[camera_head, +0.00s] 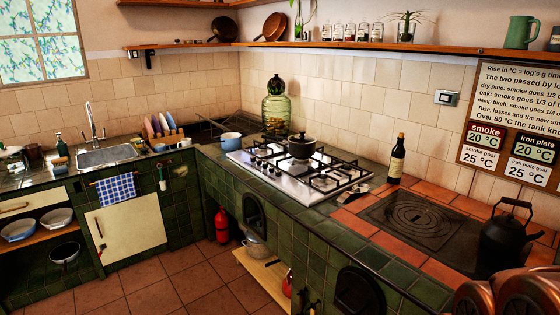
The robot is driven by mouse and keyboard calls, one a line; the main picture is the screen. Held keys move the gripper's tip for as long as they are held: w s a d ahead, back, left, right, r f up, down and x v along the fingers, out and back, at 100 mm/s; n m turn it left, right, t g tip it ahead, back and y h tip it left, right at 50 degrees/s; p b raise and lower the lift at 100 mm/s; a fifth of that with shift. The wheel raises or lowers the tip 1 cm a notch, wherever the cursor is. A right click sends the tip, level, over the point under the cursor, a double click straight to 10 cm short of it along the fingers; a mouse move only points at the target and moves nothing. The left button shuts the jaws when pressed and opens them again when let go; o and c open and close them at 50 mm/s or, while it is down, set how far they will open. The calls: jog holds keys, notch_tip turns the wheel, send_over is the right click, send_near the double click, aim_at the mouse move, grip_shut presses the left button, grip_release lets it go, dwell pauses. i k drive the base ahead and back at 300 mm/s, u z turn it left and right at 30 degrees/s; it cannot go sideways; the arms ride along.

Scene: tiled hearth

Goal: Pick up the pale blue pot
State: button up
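The pale blue pot (230,141) stands upright on the dark green tiled counter, near the inner corner and just left of the gas hob. It is small in the view, and its handle points up and to the left. Nothing blocks the view of its front. My gripper is not in the view, so its state and its distance from the pot do not show.
The steel gas hob (262,160) bears a lidded dark pot (301,146). A green glass jar (276,112) stands behind. A dark bottle (397,158) and black kettle (506,238) are right. A dish rack (168,141) is left. The tiled floor (165,287) is open.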

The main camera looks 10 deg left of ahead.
aim_at(232, 141)
jog(key=u, duration=0.85)
jog(key=i, duration=1.6)
jog(key=u, duration=0.85)
jog(key=i, duration=1.7)
jog(key=z, duration=0.4)
jog(key=i, duration=1.45)
jog(key=z, duration=0.35)
